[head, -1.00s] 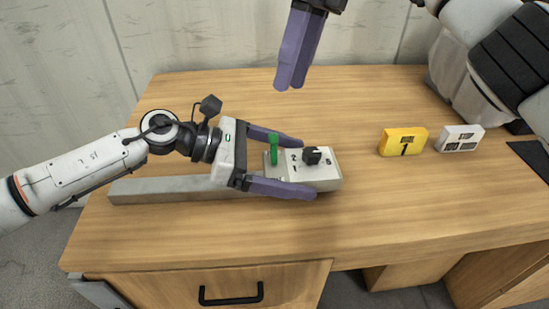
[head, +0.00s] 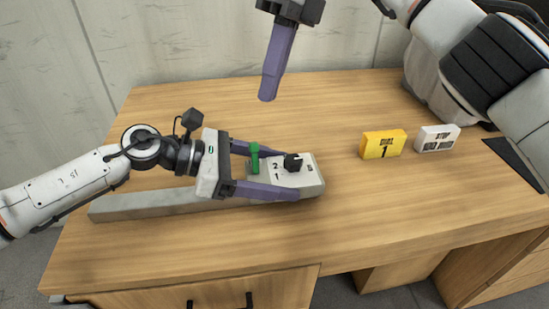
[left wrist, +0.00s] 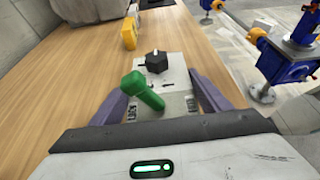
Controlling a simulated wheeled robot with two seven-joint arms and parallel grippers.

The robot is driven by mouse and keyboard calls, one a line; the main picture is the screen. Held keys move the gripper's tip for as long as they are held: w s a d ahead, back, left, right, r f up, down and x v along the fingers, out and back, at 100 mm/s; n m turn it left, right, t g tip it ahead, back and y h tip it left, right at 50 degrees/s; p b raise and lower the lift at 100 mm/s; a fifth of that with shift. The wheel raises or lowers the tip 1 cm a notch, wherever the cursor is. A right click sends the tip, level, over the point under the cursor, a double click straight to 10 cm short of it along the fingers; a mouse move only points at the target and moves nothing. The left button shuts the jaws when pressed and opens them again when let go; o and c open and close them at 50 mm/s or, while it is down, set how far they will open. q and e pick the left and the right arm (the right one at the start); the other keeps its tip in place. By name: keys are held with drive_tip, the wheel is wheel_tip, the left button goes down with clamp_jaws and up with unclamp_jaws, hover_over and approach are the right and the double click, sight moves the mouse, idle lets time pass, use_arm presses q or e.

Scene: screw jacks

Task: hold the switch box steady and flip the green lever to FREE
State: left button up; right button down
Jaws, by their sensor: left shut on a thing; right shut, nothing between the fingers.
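The switch box (head: 308,180) is a light grey box on the wooden desk, with a green lever (head: 254,158) at its left end and a black knob (head: 293,162) near its middle. In the left wrist view the green lever (left wrist: 143,90) leans to the upper left, and lettering beside its base is partly hidden. My left gripper (head: 276,173) is shut on the switch box, one finger along each long side. It also shows in the left wrist view (left wrist: 160,88). My right gripper (head: 268,97) is shut and empty, in the air above and behind the box, apart from it.
A yellow block marked 1 (head: 383,144) and a white lettered block (head: 437,138) stand to the right of the box. A long grey bar (head: 140,206) lies at the left under my left arm. The desk (head: 330,240) is clear in front of the box.

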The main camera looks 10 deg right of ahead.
sight(255, 158)
drive_tip(key=d+f+n+y, duration=0.2)
drive_tip(key=n, duration=0.2)
drive_tip(key=s+d+f+n+y, duration=0.1)
drive_tip(key=d+f+n+y, duration=0.1)
drive_tip(key=d+f+n, duration=0.1)
drive_tip(key=d+f+n+y, duration=0.2)
drive_tip(key=n, duration=0.3)
drive_tip(key=shift+s+d+f+n, duration=0.2)
drive_tip(key=shift+s+f+n, duration=0.05)
drive_tip(key=shift+f+n, duration=0.15)
drive_tip(key=n+y, duration=0.1)
drive_tip(key=s+d+f+n+t+y, duration=0.1)
drive_tip(key=n, duration=0.1)
drive_tip(key=shift+f+t, duration=0.3)
drive_tip(key=shift+s+f+n+t+y, duration=0.1)
drive_tip(key=shift+f+n+t+y, duration=0.15)
drive_tip(key=shift+n+t+y, duration=0.2)
drive_tip(key=shift+s+d+t+y, duration=0.15)
drive_tip(key=shift+t+y, duration=0.4)
drive_tip(key=shift+t, duration=0.25)
drive_tip(key=shift+s+d+t+y, duration=0.1)
drive_tip(key=shift+s+t+y, duration=0.1)
drive_tip(key=shift+t+y, duration=0.5)
drive_tip(key=shift+s+d+t+y, duration=0.15)
drive_tip(key=shift+t+y, duration=0.25)
drive_tip(key=shift+t, duration=0.55)
drive_tip(key=shift+n, duration=0.25)
drive_tip(key=x, duration=1)
